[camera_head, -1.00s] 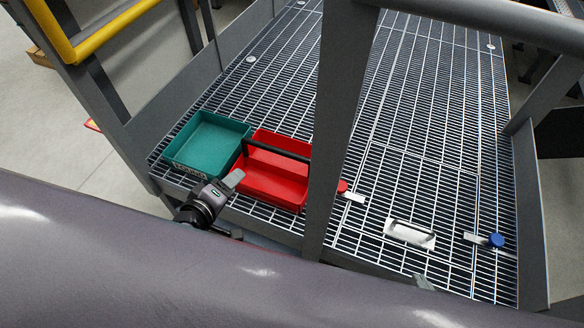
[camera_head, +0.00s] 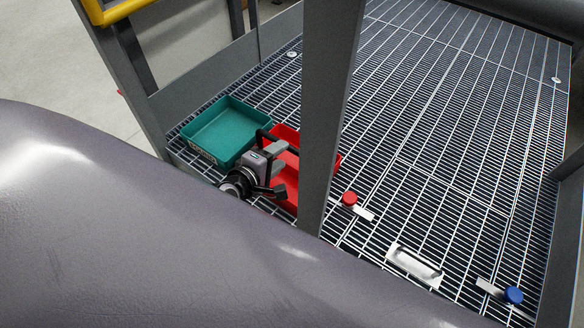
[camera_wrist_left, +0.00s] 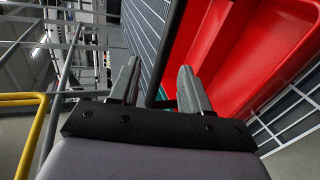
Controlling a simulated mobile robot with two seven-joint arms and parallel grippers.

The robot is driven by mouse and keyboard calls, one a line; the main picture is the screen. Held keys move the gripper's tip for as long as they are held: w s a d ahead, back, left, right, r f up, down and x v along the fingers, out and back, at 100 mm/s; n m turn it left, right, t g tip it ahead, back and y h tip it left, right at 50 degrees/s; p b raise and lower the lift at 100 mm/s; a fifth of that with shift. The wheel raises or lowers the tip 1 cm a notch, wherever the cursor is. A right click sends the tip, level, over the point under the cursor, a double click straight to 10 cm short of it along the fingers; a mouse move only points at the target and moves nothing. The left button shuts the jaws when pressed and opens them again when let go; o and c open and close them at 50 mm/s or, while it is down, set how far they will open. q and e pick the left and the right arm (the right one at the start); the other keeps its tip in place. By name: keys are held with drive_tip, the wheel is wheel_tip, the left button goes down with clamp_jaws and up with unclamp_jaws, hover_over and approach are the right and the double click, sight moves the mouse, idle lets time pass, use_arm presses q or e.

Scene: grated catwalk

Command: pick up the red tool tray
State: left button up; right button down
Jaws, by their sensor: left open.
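The red tool tray (camera_head: 291,178) lies on the grating, partly hidden behind a grey post and my left gripper. Its black handle bar (camera_head: 275,138) crosses above it. My left gripper (camera_head: 279,168) is open at the tray's left side, close to the handle. In the left wrist view the red tray (camera_wrist_left: 235,55) fills the upper right. The dark handle (camera_wrist_left: 166,50) runs between the two open fingers (camera_wrist_left: 160,88); whether either finger touches it, I cannot tell. My right gripper is not seen.
A teal tray (camera_head: 225,130) sits directly left of the red one. The grey post (camera_head: 325,110) stands in front of the red tray. A red-knobbed piece (camera_head: 350,199), a white handle piece (camera_head: 414,266) and a blue-knobbed piece (camera_head: 513,294) lie to the right on the grating.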

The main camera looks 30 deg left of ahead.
sight(289, 149)
use_arm(q)
drive_tip(key=b+x, duration=0.1)
drive_tip(key=x, duration=0.1)
drive_tip(key=b+x, duration=0.3)
drive_tip(key=x, duration=0.1)
drive_tip(key=shift+a+f, duration=0.25)
drive_tip(key=shift+a, duration=0.1)
clamp_jaws()
drive_tip(key=shift+d+f, duration=0.1)
idle(1.0)
